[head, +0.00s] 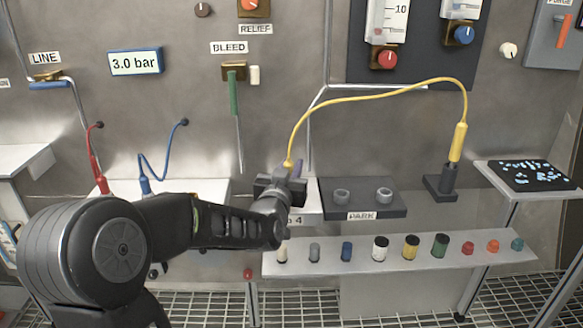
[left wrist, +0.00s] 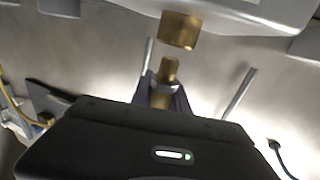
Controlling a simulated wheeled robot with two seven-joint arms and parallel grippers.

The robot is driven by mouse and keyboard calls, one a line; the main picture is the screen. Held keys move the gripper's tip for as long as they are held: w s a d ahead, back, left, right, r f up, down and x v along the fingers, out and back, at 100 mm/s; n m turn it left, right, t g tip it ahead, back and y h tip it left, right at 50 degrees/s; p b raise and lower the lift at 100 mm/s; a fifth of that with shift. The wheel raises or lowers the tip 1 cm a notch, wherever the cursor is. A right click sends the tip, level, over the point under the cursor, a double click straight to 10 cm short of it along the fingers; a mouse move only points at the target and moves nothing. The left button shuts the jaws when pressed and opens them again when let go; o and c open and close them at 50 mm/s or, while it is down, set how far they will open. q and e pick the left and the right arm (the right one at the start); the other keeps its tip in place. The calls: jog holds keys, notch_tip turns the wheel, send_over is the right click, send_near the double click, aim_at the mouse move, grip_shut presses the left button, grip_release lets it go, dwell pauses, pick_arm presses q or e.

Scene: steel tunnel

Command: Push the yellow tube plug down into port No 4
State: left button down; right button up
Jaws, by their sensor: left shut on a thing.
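My left gripper (head: 285,178) is shut on the yellow tube plug (head: 288,163), above the white block whose partly hidden label (head: 297,220) ends in 4. In the left wrist view, which looks turned over, the plug's brass tip (left wrist: 167,72) stands out between the gripper fingers (left wrist: 162,97). A brass port fitting (left wrist: 180,30) on the pale block (left wrist: 240,10) faces the tip. A small gap shows between them, and the tip sits slightly left of the fitting. The yellow tube (head: 385,92) arcs right to a yellow sleeve (head: 458,141) on a dark post. My right gripper is not in view.
The dark PARK block (head: 388,207) with two round holders stands just right of my left gripper. A shelf (head: 340,265) with several coloured caps runs in front. Red (head: 93,155) and blue (head: 155,165) hoses are plugged in at left. A green-handled BLEED lever (head: 233,95) hangs behind.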

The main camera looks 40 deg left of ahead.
pick_arm(q)
jog(key=shift+b, duration=0.55)
dwell(1.3)
jog(key=shift+f+b, duration=1.7)
jog(key=shift+b, duration=0.1)
jog(key=c, duration=1.2)
grip_release()
jog(key=p+v, duration=0.1)
jog(key=v, duration=0.7)
jog(key=shift+w+r, duration=0.1)
